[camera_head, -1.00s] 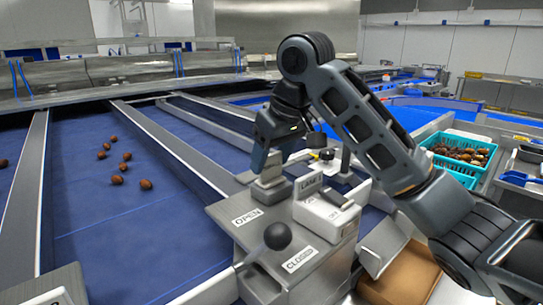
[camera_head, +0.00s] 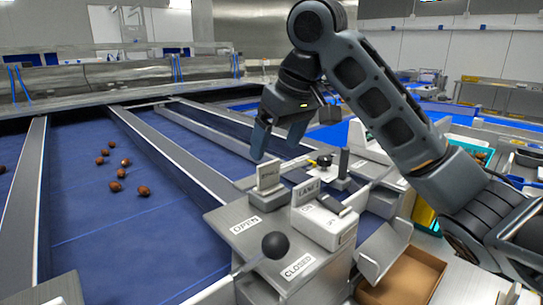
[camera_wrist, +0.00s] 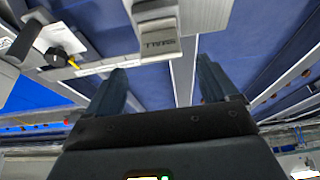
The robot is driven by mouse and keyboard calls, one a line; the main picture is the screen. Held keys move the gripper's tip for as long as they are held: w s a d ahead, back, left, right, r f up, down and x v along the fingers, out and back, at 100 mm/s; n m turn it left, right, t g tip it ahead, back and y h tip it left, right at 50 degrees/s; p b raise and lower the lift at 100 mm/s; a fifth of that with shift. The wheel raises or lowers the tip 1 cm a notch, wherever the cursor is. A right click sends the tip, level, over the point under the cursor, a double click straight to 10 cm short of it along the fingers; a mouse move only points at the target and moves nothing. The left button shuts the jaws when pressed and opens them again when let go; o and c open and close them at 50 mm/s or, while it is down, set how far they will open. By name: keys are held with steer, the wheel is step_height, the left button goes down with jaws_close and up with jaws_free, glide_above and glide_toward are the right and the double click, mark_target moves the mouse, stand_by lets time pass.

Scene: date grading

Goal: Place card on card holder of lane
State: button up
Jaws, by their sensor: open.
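A pale grey card (camera_head: 268,176) stands upright in the card holder (camera_head: 267,197) on top of the metal lane console. In the wrist view the card (camera_wrist: 158,42) shows dark lettering that seems to read "SMALL", beyond the fingertips. My gripper (camera_head: 277,143) is open and empty, above the card and apart from it. Its two fingers also show spread in the wrist view (camera_wrist: 162,75). The card's lower edge is in the holder, so how deep it sits cannot be told.
A white lane switch box (camera_head: 325,222) stands right of the holder. A black-knobbed lever (camera_head: 275,245) is in front, between OPEN and CLOSED labels. Several dates (camera_head: 144,190) lie on the blue belt (camera_head: 90,240) at left. A cardboard box (camera_head: 405,278) is at lower right.

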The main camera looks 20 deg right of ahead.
steer(key=v, duration=0.6)
stand_by(0.4)
